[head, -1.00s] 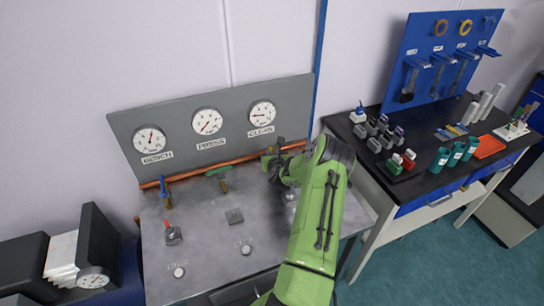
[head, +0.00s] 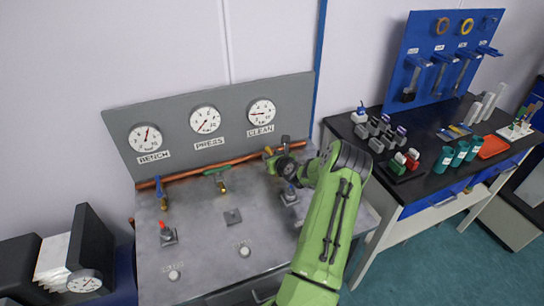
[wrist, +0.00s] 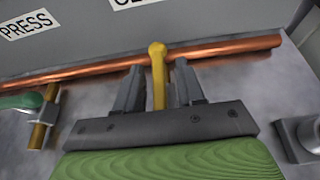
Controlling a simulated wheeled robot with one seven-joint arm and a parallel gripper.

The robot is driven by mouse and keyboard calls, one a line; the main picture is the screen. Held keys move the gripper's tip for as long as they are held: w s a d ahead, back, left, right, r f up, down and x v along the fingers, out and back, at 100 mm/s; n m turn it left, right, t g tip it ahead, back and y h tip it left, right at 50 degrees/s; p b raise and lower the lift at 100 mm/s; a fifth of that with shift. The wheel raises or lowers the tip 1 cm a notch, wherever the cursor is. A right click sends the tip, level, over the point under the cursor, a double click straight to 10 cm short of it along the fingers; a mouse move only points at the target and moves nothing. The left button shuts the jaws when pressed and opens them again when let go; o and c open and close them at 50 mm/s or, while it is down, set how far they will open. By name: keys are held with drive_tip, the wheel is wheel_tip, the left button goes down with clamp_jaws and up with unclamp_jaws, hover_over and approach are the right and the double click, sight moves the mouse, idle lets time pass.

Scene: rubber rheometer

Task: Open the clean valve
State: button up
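The clean valve's yellow handle (head: 268,152) is at the copper pipe below the CLEAN gauge (head: 262,112). In the wrist view the yellow handle (wrist: 158,75) runs up the picture, crossing in front of the pipe, with its rounded end uppermost. My gripper (wrist: 157,85) is open. Its two dark fingers stand on either side of the handle, with visible gaps between. In the head view my gripper (head: 277,156) is at the valve and hides its lower part. The valve body is hidden in both views.
The copper pipe (head: 190,172) runs along the panel's foot. The green PRESS valve handle (head: 215,170) and blue BENCH valve handle (head: 159,188) are to the left. A switch (head: 290,197) stands below my gripper. A black bench (head: 410,180) with small items stands right.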

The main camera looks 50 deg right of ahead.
drive_tip(key=v, duration=1.6)
drive_tip(key=shift+p, duration=0.3)
drive_tip(key=shift+w+f, duration=0.1)
drive_tip(key=w+a+r+n+g+y, duration=0.1)
drive_tip(key=w+a+r+n+y, duration=0.15)
drive_tip(key=a+n, duration=0.45)
drive_tip(key=w+a+r+n+g+y, duration=0.1)
drive_tip(key=w+a+r+n+y, duration=0.15)
drive_tip(key=a+n, duration=0.5)
drive_tip(key=w+a+r+n+g+y, duration=0.1)
drive_tip(key=w+a+r+n+y, duration=0.2)
drive_tip(key=a+n, duration=0.4)
drive_tip(key=s+a+r+n+g+h, duration=0.1)
drive_tip(key=s+a+r+n, duration=0.3)
drive_tip(key=a+n, duration=0.25)
drive_tip(key=s+a+r+n+g+h, duration=0.1)
drive_tip(key=s+a+r+n, duration=0.2)
drive_tip(key=a+n, duration=0.35)
drive_tip(key=s+a+r+n, duration=0.1)
drive_tip(key=s+a+n, duration=0.1)
drive_tip(key=s, duration=0.4)
drive_tip(key=s+a+r+n+g, duration=0.1)
drive_tip(key=s+a+r+n, duration=0.1)
drive_tip(key=s+n, duration=0.3)
drive_tip(key=shift+s+a+y, duration=0.3)
drive_tip(key=shift+s+a, duration=0.05)
drive_tip(key=shift+a, duration=0.3)
